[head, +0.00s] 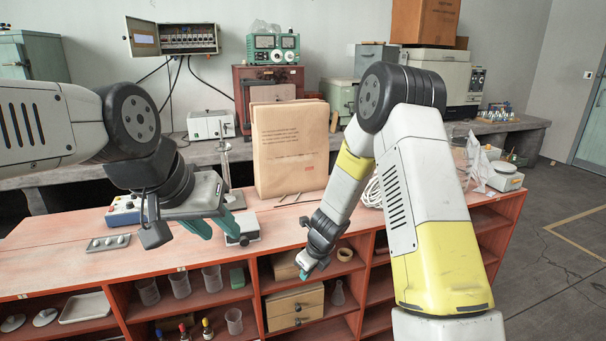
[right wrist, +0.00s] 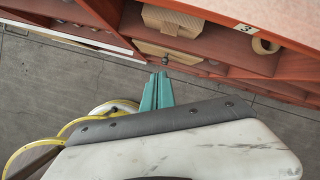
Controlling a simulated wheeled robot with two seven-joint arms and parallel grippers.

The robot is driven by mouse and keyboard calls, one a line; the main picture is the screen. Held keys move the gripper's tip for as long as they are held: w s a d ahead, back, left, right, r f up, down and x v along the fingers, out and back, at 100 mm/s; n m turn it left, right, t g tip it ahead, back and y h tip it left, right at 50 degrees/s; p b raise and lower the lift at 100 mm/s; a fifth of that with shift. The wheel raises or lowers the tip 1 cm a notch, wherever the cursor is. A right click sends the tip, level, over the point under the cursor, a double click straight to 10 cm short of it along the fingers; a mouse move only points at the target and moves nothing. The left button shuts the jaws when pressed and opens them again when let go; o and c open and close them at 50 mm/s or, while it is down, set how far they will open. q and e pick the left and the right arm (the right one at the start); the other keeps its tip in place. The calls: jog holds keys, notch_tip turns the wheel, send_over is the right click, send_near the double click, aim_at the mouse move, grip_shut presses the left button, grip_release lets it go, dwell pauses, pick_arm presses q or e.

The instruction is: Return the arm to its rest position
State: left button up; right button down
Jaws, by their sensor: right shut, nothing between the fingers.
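My right arm reaches down in front of the red shelf unit. Its gripper (head: 304,272) hangs before the open shelves, below the benchtop's front edge. In the right wrist view its teal fingers (right wrist: 157,90) lie together, shut and empty, pointing toward the shelf front. My left gripper (head: 214,228) is over the benchtop at the left, its two teal fingers apart with nothing seen held between them. A small white box device (head: 243,229) stands on the benchtop close to those fingers; I cannot tell whether they touch it.
The red shelf unit (head: 90,262) has a paper bag (head: 290,150) on top. Wooden drawers (head: 294,306), beakers (head: 179,283) and a tape roll (head: 345,254) sit in its compartments. Grey floor (head: 548,270) is clear at right.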

jog(key=s+d+r+n+t+y, duration=0.1)
jog(key=s+r+n, duration=0.2)
jog(key=r+n, duration=0.55)
jog(key=s+d+r+n+y, duration=0.1)
jog(key=s+d+r+n, duration=0.2)
jog(key=r, duration=1.1)
jog(key=s+d+r+n+h, duration=0.1)
jog(key=s+d+r+n, duration=0.3)
jog(key=s+n, duration=0.4)
jog(key=s+d+r+n+t+h, duration=0.1)
jog(key=s+d+r+n, duration=0.4)
jog(key=s, duration=0.6)
notch_tip(320, 180, up, 2)
jog(key=n, duration=0.2)
jog(key=shift+n+t, duration=0.3)
jog(key=shift+n, duration=0.05)
jog(key=shift+s, duration=0.1)
